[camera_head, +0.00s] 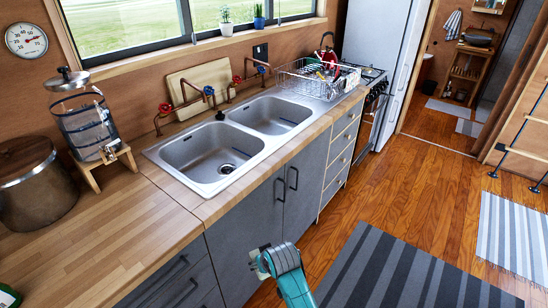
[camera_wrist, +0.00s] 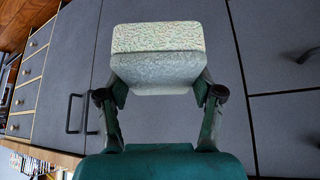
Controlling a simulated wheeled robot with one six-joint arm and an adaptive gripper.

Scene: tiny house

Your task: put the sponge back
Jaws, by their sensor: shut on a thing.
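My gripper (camera_wrist: 158,82) is shut on the sponge (camera_wrist: 158,40), a pale block with a speckled cream layer and a grey-green layer. The fingers press on its two sides. In the head view my teal gripper (camera_head: 268,262) is low in front of the grey cabinet doors, below the counter edge. Only a small pale part of the sponge (camera_head: 255,262) shows there. The steel double sink (camera_head: 225,185) is set in the wooden counter above and behind the gripper.
A wire dish rack (camera_head: 300,85) with dishes stands right of the sink. A glass dispenser (camera_head: 88,125) and a large pot (camera_head: 35,185) stand on the left counter. A cutting board (camera_head: 200,85) leans behind the taps. Cabinet handles (camera_head: 293,178) stick out. The near counter (camera_head: 100,235) is mostly clear.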

